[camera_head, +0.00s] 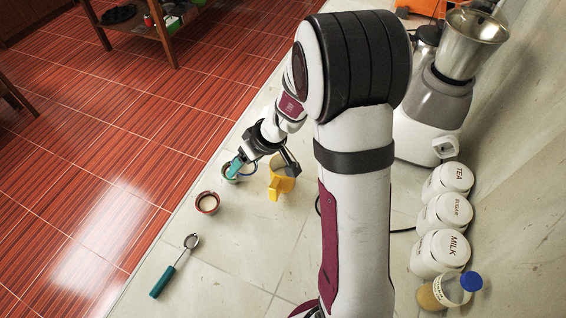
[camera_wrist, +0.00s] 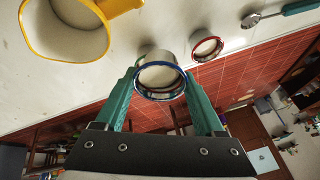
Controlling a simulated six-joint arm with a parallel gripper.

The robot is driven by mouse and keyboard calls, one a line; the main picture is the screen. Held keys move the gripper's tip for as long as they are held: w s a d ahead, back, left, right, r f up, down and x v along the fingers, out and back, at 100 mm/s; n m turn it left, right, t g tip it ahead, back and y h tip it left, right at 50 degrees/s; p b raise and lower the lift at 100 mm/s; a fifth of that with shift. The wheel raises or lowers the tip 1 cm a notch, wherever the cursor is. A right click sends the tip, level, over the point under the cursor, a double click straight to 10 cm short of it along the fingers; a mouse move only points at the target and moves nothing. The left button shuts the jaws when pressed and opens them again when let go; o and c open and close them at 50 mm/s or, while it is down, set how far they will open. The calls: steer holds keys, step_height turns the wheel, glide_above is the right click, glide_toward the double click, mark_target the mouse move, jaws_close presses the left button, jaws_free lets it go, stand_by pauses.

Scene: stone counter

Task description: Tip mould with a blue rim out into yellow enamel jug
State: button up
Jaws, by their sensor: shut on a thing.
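The mould with a blue rim (camera_wrist: 160,96) is between the teal fingers of my gripper (camera_wrist: 160,88) in the wrist view, its opening facing the camera and its inside pale. In the head view my gripper (camera_head: 248,166) is over the counter just left of the jug, and part of the blue rim (camera_head: 251,168) shows between the fingers. My gripper is shut on this mould. The yellow enamel jug (camera_head: 282,184) stands upright on the counter; it also shows at the upper left of the wrist view (camera_wrist: 30,45). I cannot tell how high the mould is.
A red-rimmed mould (camera_head: 207,203) with pale contents stands to the left, near the counter edge. A teal-handled strainer (camera_head: 165,279) lies nearer. Canisters (camera_head: 440,252), a jar (camera_head: 450,290) and a blender (camera_head: 436,110) stand right.

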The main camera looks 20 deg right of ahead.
steer(key=shift+s+d+r+t+y, duration=0.1)
steer(key=shift+d+r+t+y, duration=0.05)
steer(key=shift+d+y, duration=0.45)
steer(key=shift+s+d+r+t+y, duration=0.1)
steer(key=shift+d+r+t+y, duration=0.05)
steer(key=shift+d+y, duration=0.45)
stand_by(0.4)
steer(key=shift+s+d+r+m+y+p, duration=0.1)
steer(key=shift+d+r+m+y+p, duration=0.2)
steer(key=shift+d+r+y+p, duration=0.45)
stand_by(0.6)
steer(key=shift+d+r+t+y+p, duration=0.35)
steer(key=shift+d+t+y, duration=0.1)
steer(key=shift+y, duration=0.4)
stand_by(0.4)
steer(key=shift+s+d+r+m+t+y+p, duration=0.1)
steer(key=shift+d+r+m+t+y+p, duration=0.15)
steer(key=shift+y, duration=0.55)
steer(key=shift+d+m+t+y+p, duration=0.15)
steer(key=shift+y+p, duration=0.2)
steer(key=shift+y, duration=0.45)
stand_by(1.1)
steer(key=shift+d+f+y, duration=0.1)
steer(key=shift+f+y, duration=0.4)
steer(key=shift+y, duration=0.2)
stand_by(0.4)
